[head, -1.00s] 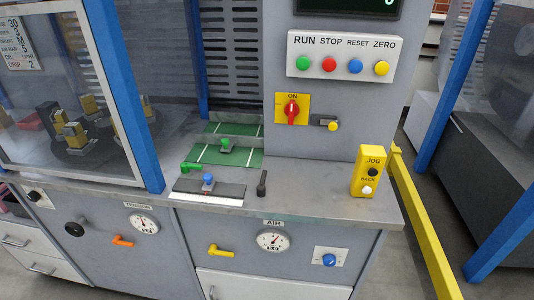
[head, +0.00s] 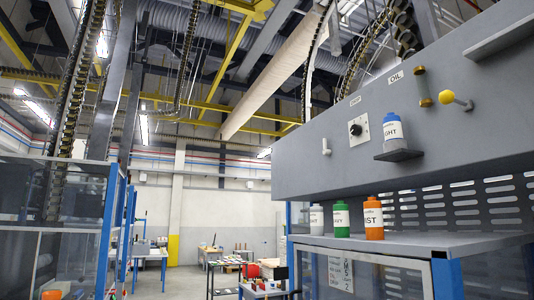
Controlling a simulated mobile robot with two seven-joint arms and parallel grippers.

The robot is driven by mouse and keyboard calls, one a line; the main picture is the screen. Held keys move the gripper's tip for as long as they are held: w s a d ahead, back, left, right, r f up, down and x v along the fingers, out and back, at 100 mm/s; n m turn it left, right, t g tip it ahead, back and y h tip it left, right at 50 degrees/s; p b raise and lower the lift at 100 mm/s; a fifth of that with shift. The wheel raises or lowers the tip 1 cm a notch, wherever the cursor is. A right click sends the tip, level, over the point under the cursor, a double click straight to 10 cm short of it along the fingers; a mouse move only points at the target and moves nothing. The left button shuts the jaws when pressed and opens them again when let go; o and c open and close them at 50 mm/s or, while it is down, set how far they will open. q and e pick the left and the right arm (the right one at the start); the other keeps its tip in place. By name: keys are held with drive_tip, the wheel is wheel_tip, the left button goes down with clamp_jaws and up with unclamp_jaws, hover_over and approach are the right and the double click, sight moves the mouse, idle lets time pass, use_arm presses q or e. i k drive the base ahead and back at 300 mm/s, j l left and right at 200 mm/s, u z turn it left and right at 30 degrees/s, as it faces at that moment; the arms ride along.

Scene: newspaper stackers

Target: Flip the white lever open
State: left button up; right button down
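A small white lever (head: 326,147) sticks out from the front of the grey overhead panel (head: 300,175), left of a black dial (head: 356,130) on a white plate. Its handle hangs roughly upright, with a rounded end at the bottom. From this low angle I cannot tell its exact setting. Neither of my grippers shows in the head view.
A bottle with a blue cap (head: 393,130) sits on a small bracket right of the dial. A yellow knob (head: 449,97) is farther right. Open floor lies at lower left.

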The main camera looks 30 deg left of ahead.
sight(325, 152)
drive_tip(key=u, duration=0.55)
drive_tip(key=i+j, duration=0.4)
drive_tip(key=i+j+z, duration=0.1)
drive_tip(key=i+j, duration=0.25)
drive_tip(key=j, duration=0.2)
drive_tip(key=i+j, duration=0.75)
drive_tip(key=j, duration=0.25)
drive_tip(key=z, duration=0.05)
